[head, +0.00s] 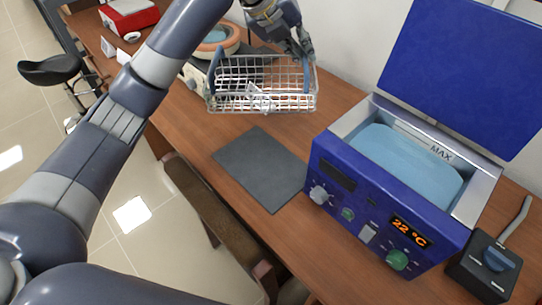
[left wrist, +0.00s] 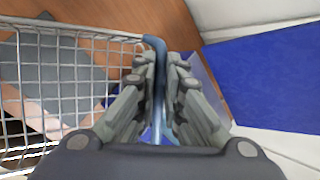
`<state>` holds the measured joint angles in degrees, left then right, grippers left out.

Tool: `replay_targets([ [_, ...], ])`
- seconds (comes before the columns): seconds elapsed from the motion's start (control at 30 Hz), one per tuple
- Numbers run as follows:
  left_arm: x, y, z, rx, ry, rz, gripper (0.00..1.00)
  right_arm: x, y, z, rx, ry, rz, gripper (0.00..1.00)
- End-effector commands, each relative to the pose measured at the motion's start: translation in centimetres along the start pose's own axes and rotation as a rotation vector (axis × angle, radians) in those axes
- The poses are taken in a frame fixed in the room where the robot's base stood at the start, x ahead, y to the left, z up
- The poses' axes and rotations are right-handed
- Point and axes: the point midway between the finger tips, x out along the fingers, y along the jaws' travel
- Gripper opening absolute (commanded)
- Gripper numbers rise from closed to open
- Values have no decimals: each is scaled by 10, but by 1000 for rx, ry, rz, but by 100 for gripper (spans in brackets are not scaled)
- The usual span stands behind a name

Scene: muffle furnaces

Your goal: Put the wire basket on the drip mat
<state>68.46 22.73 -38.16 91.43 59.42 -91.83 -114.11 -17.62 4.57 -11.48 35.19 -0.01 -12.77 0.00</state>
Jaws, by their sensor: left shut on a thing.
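The wire basket (head: 240,98) is a silver mesh basket with blue handles, held in the air above the back of the table in the head view. My left gripper (head: 303,50) is shut on its right blue handle. In the left wrist view, the gripper (left wrist: 160,90) has its fingers closed around the blue handle (left wrist: 155,45), with the mesh of the basket to the left. The drip mat (head: 262,168) is a dark grey rectangle lying flat and bare on the table, below and in front of the basket. My right gripper is not in view.
A blue water bath (head: 345,205) with its lid open stands right of the mat, filled with water. A black box with a blue knob (head: 490,262) is at its right. Behind the basket is a device with an orange rim (head: 218,38). A red device (head: 130,14) stands farther back.

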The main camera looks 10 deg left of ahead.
Motion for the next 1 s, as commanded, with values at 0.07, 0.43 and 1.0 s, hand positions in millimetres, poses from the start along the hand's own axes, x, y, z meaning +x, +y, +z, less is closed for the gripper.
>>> replay_targets([
  [0.07, 12, 9, -6, -1, 6, 2, 0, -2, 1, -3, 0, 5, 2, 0],
  [0.43, 88, 63, -39, -4, 7, 4, 0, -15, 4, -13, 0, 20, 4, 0],
  [1.0, 178, 126, -74, -1, 0, 1, 0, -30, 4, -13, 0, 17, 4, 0],
])
